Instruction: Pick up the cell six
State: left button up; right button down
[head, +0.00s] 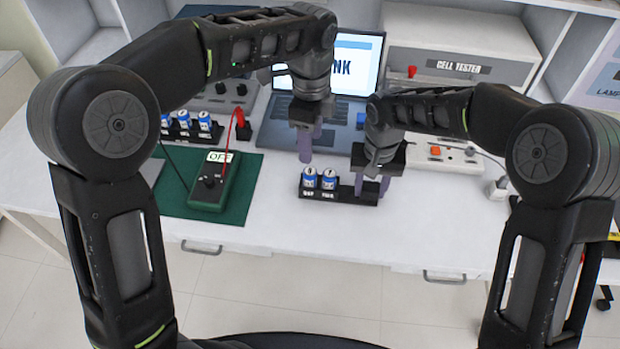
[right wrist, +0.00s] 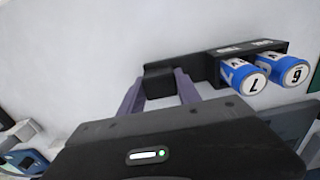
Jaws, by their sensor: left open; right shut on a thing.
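Two blue and white cells stand in a black holder (head: 345,193) on the table. In the right wrist view the near cell (right wrist: 244,78) reads 7; the outer cell (right wrist: 287,72) has a numeral like 6 or 9. They also show in the head view, outer cell (head: 309,178) at left and cell seven (head: 329,180) beside it. My right gripper (head: 371,187) is shut on the end of the black holder (right wrist: 158,83), away from both cells. My left gripper (head: 309,146) is open and empty, above and behind the holder.
A rack with several more cells (head: 185,122) stands at the back left. A green multimeter (head: 213,182) lies on a green mat (head: 250,200). A laptop (head: 358,62), a cell tester (head: 460,66) and a white box (head: 440,157) stand behind. The table front is clear.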

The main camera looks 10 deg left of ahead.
aim_at(311, 171)
pick_arm(q)
notch_tip(311, 171, down, 6)
jog(key=shift+r, duration=0.1)
dwell(0.4)
notch_tip(311, 171, down, 5)
jog(key=shift+f, duration=0.1)
jog(key=shift+c, duration=0.4)
grip_shut()
dwell(0.6)
